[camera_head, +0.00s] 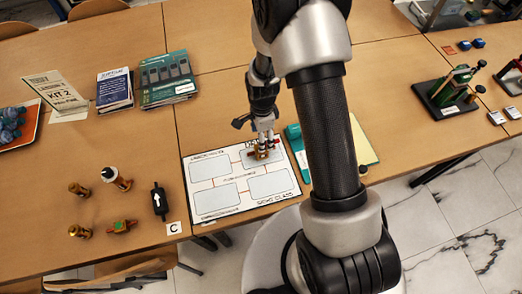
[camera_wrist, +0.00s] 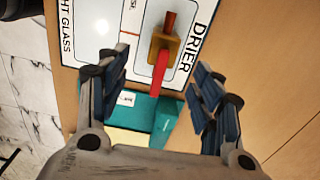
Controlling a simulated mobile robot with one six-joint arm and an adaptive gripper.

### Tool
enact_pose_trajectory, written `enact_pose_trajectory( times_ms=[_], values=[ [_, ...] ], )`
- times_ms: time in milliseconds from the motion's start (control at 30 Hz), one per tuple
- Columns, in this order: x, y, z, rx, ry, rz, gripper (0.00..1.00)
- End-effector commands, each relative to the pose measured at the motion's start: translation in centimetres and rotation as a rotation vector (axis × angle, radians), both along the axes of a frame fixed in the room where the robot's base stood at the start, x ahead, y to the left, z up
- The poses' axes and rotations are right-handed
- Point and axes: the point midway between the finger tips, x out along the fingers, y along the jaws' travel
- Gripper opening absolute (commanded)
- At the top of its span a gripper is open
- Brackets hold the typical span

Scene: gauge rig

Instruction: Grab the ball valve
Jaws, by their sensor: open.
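The ball valve (camera_head: 264,155), a brass body with a red lever, sits on the white printed mat (camera_head: 205,226) near its upper right corner. In the wrist view the valve (camera_wrist: 165,42) lies beside the word DRIER, its red lever pointing down the picture towards my gripper. My gripper (camera_wrist: 163,72) is open and empty, with one blue-padded finger on each side of the lever's line.
A teal item (camera_wrist: 140,112) lies beside the mat. Booklets (camera_head: 115,88) lie behind. A green device (camera_head: 448,90) stands far right.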

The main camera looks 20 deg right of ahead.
Motion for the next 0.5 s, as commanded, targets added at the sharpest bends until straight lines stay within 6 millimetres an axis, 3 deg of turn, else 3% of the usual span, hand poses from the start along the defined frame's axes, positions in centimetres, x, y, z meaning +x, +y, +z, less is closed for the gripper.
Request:
enact_pose_trajectory(
  times_ms=[33, 200, 500],
  values=[
    [-0.1, 0.0, -1.5, 0.0, 0.004, 0.0, 0.6],
    [-0.1, 0.0, -4.6, 0.0, 0.002, 0.001, 0.6],
    [0.1, 0.0, -6.9, 0.0, 0.0, 0.002, 0.6]
  ],
)
